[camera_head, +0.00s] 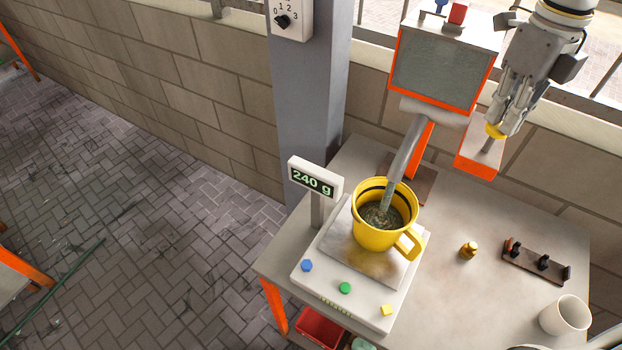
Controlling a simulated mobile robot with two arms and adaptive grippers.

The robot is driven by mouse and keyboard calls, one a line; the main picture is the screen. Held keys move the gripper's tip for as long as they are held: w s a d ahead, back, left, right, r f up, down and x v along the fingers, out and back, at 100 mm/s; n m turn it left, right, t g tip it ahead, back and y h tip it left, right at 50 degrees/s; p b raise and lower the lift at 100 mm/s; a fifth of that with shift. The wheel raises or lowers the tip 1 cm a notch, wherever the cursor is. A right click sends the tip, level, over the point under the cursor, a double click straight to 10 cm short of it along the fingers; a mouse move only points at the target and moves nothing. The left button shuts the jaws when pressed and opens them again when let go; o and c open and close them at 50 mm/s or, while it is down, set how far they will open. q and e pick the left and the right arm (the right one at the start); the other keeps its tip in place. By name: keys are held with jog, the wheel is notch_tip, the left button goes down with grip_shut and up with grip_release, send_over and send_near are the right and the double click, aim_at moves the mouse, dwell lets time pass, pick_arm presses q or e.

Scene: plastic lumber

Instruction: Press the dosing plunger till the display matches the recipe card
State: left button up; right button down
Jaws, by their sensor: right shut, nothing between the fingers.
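The dosing plunger (494,131) has a yellow cap on a short grey rod, on an orange bracket right of the hopper (440,70). My right gripper (505,122) is shut and empty, its fingertips at the yellow cap; I cannot tell whether they touch it. A grey spout (404,158) runs from the hopper down into a yellow mug (375,240), which holds dark grainy material. The mug stands on a white scale (340,282). The scale's display (312,181) reads 240 g. I cannot make out a recipe card. My left gripper is out of view.
A small brass weight (468,251), a dark rack (536,262) and a white cup (565,315) stand on the table's right part. A red bin (318,327) is below the front edge. A grey pillar (312,100) with a dial (290,18) stands behind the scale.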

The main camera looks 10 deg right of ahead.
jog(key=shift+r+p, duration=1)
jog(key=shift+r, duration=0.9)
jog(key=shift+f, duration=0.15)
dwell(0.6)
